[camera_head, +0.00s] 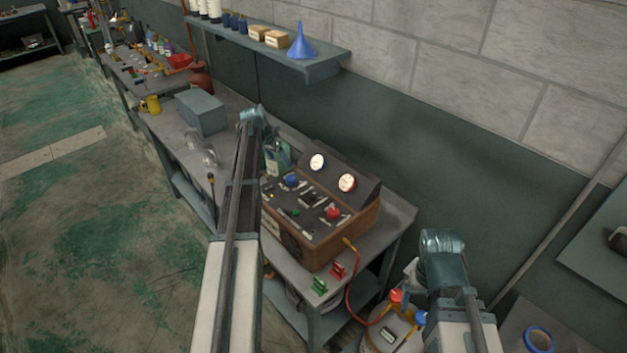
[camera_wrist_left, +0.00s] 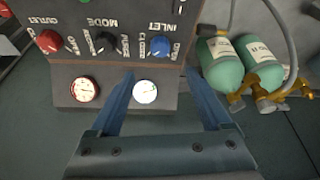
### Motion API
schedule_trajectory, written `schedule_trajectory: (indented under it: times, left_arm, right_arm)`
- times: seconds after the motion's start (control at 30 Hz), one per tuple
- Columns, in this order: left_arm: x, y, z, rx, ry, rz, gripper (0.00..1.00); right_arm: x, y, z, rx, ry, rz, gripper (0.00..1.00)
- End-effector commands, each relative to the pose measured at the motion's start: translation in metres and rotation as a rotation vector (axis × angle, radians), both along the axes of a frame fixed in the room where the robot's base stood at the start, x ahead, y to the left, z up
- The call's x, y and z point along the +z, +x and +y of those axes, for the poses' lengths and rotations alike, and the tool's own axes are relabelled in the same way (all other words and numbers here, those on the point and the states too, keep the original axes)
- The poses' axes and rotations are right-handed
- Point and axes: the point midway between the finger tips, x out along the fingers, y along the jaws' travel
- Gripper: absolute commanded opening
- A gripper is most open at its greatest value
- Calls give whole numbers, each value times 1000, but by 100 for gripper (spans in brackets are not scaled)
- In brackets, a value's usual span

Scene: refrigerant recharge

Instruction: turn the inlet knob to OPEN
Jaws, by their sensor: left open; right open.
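The inlet knob is the blue knob (camera_head: 291,180) on the control panel of a wood-sided machine (camera_head: 316,255). In the left wrist view the panel appears upside down, and the blue knob (camera_wrist_left: 160,47) sits by the INLET label between CLOSED and OPEN markings. I cannot tell where it points. My left gripper (camera_wrist_left: 158,74) is open in that view, its two blue fingers apart over the gauge face. The knob lies just beyond the fingertips, roughly centred between them, and nothing is held. The left fingers do not show in the head view. My right gripper's fingers are not visible.
A black MODE knob (camera_wrist_left: 105,42), red outlet knob (camera_wrist_left: 49,42) and two dials (camera_head: 317,162) (camera_head: 347,182) share the machine. Green cylinders (camera_wrist_left: 219,64) stand beside it. A red hose (camera_head: 349,300) hangs at its front right. A grey box (camera_head: 201,112) sits on the bench.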

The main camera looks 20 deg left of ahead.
Motion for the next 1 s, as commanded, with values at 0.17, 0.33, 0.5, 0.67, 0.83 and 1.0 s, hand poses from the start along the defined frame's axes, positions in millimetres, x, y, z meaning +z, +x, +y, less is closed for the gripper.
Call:
schedule_trajectory:
  times: [0.17,0.33,0.5,0.67,0.83,1.0]
  left_arm:
    - [-1,0,2,-1,1,-2,82]
    - [-7,2,2,0,1,-1,82]
    - [-21,7,1,0,1,-1,82]
    - [-42,15,-1,0,1,-1,82]
    - [-66,25,-3,-1,1,-1,82]
    - [-90,35,-5,-1,1,-1,82]
  right_arm:
    - [-1,0,0,1,0,0,88]
    - [-7,0,0,1,0,0,88]
    - [-22,0,0,2,0,0,88]
    - [-42,0,0,4,-1,-1,88]
    - [-66,0,0,9,-1,-1,88]
    - [-90,0,0,14,-2,0,88]
